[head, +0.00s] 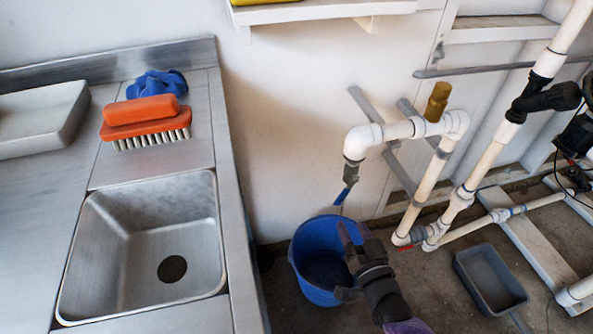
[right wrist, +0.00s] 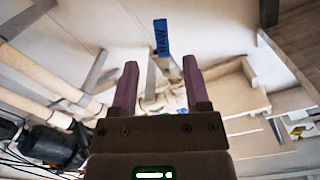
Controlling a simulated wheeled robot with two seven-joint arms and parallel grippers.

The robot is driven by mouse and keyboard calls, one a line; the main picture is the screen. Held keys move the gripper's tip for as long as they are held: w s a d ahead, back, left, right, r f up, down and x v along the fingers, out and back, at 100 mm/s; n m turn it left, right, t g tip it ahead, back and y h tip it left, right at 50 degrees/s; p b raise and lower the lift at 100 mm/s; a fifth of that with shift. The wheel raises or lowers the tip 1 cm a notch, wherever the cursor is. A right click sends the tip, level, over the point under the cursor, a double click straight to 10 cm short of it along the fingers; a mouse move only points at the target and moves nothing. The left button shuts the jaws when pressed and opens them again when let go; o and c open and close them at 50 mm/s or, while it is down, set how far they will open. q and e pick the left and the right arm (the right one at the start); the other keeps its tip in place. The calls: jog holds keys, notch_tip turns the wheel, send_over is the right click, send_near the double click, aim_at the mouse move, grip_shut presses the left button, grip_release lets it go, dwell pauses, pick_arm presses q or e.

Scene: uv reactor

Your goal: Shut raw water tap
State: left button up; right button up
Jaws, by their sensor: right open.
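The raw water tap (head: 350,174) hangs from the left end of the white pipe, with its blue lever (head: 341,197) pointing down and slightly left. In the right wrist view the blue lever (right wrist: 160,37) carries lettering that seems to read "RAW". My right gripper (head: 344,261) is open and empty, below the tap and over the blue bucket in the head view. In the right wrist view its two purple fingers (right wrist: 159,85) stand wide apart, and the lever shows beyond the tips, roughly midway between them. I see no contact with the lever. My left gripper is not in view.
A blue bucket (head: 312,284) stands on the floor below the tap. White pipes (head: 430,180) with valves run to the right. A grey tub (head: 490,280) is on the floor. The counter with a steel sink (head: 145,205) and an orange brush (head: 145,118) is at the left.

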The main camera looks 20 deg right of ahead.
aim_at(341, 200)
jog(key=w+b, duration=0.1)
jog(key=w, duration=0.2)
jog(key=w+b, duration=0.2)
jog(key=w, duration=0.1)
jog(key=w+b, duration=0.1)
jog(key=w, duration=0.2)
jog(key=shift+d, duration=0.35)
jog(key=shift+w+r+b, duration=0.1)
jog(key=shift+w+b, duration=0.2)
jog(key=shift+b, duration=0.05)
jog(key=shift+w+r, duration=0.15)
jog(key=shift+w, duration=0.05)
jog(key=shift+c, duration=0.4)
jog(key=c, duration=0.7)
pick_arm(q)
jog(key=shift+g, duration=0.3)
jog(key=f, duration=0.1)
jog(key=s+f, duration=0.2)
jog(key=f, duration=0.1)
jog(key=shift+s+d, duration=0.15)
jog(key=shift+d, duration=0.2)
pick_arm(e)
grip_shut()
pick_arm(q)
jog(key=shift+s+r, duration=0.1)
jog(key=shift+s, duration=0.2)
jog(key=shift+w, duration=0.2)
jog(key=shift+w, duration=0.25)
